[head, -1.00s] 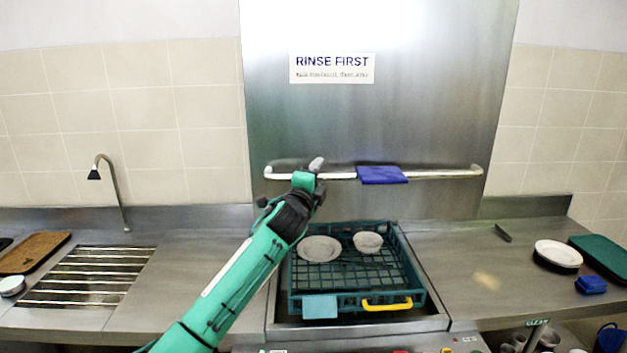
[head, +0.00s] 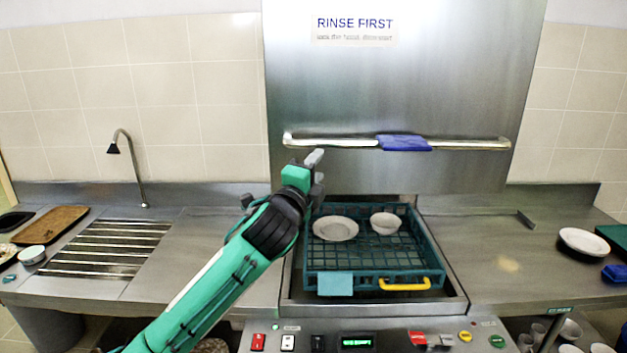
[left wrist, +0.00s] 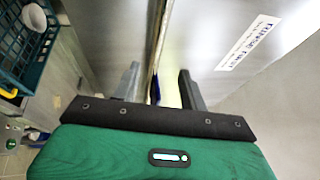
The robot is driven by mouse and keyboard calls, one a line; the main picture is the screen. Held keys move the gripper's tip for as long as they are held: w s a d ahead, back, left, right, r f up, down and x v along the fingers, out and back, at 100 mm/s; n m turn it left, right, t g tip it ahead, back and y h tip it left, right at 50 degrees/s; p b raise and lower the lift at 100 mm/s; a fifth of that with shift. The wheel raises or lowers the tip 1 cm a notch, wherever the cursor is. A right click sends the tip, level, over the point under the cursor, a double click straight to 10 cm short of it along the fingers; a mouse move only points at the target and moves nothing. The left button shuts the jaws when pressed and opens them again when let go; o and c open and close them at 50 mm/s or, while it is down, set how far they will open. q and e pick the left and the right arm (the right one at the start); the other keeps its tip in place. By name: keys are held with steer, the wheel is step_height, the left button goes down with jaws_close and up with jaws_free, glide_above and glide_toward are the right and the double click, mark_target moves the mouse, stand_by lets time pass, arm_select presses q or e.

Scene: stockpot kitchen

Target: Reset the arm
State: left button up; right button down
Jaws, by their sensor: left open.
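My left gripper (head: 314,170) is raised in front of the steel hood door, close to the left end of the horizontal bar handle (head: 340,142). In the left wrist view its two grey fingers (left wrist: 158,88) stand apart. The bar (left wrist: 160,40) runs between and beyond them in the picture; I cannot tell whether it lies inside the grip. My right gripper is not in view.
A green dish rack (head: 312,262) with a plate (head: 335,228) and a bowl (head: 384,223) stands below the door. A tap (head: 128,160) and slatted drainer (head: 105,248) are left. A control panel (head: 375,340) runs along the front. The right counter (head: 480,255) is mostly clear.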

arm_select(q)
steer(key=shift+s+a+f, duration=0.1)
steer(key=shift+s+a, duration=0.1)
steer(key=shift+s, duration=0.2)
